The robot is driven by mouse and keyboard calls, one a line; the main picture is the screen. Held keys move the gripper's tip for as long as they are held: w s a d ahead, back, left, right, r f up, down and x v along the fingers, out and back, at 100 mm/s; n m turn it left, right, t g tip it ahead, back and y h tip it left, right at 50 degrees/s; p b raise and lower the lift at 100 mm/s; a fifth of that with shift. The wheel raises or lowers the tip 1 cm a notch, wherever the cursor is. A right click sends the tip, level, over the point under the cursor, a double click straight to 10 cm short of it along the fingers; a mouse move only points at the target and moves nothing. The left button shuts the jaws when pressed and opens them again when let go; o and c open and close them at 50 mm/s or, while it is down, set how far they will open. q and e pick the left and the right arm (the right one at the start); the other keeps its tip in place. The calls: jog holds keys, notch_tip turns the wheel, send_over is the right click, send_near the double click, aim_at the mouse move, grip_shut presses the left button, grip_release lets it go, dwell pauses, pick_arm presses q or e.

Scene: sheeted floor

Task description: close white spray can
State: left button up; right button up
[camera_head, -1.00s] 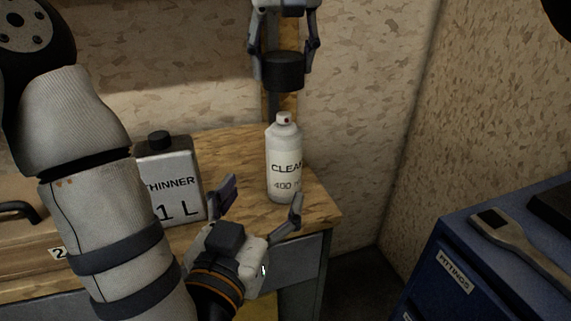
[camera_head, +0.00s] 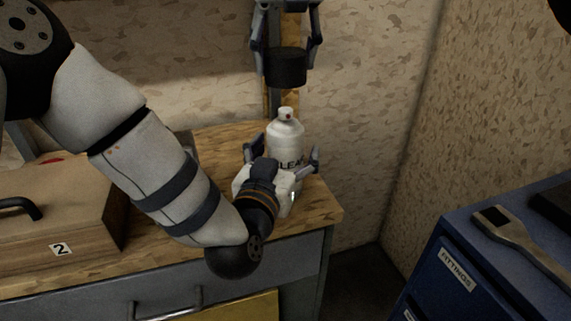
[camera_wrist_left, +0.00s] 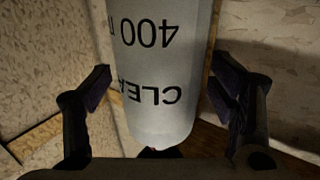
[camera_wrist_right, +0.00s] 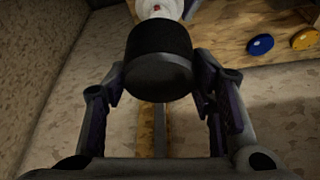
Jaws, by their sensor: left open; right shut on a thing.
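The white spray can (camera_head: 286,136) stands upright on the wooden bench top near its right corner, with its nozzle bare. My left gripper (camera_head: 281,158) is open, with its fingers on either side of the can's body. In the left wrist view the can (camera_wrist_left: 160,75) lies between the open fingers (camera_wrist_left: 165,95), with gaps on both sides. My right gripper (camera_head: 286,60) is shut on a black cap (camera_head: 286,69) and holds it above the can. In the right wrist view the cap (camera_wrist_right: 158,62) is between the fingers (camera_wrist_right: 160,85), with the can's top (camera_wrist_right: 160,8) beyond it.
A wooden box (camera_head: 60,222) labelled 2 is on the bench at left. The thinner tin is mostly hidden behind my left arm. Blue (camera_wrist_right: 260,44) and orange (camera_wrist_right: 304,39) discs show in the right wrist view.

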aim_at(285, 108)
pick_arm(q)
jog(key=c, duration=1.8)
jog(key=shift+o, duration=0.2)
pick_arm(e)
jog(key=shift+f, duration=2.5)
jog(key=shift+f, duration=0.9)
jog(key=shift+s+f, duration=0.1)
jog(key=shift+f, duration=0.55)
jog(key=o, duration=0.9)
jog(key=shift+c, duration=0.2)
jog(key=shift+r, duration=0.1)
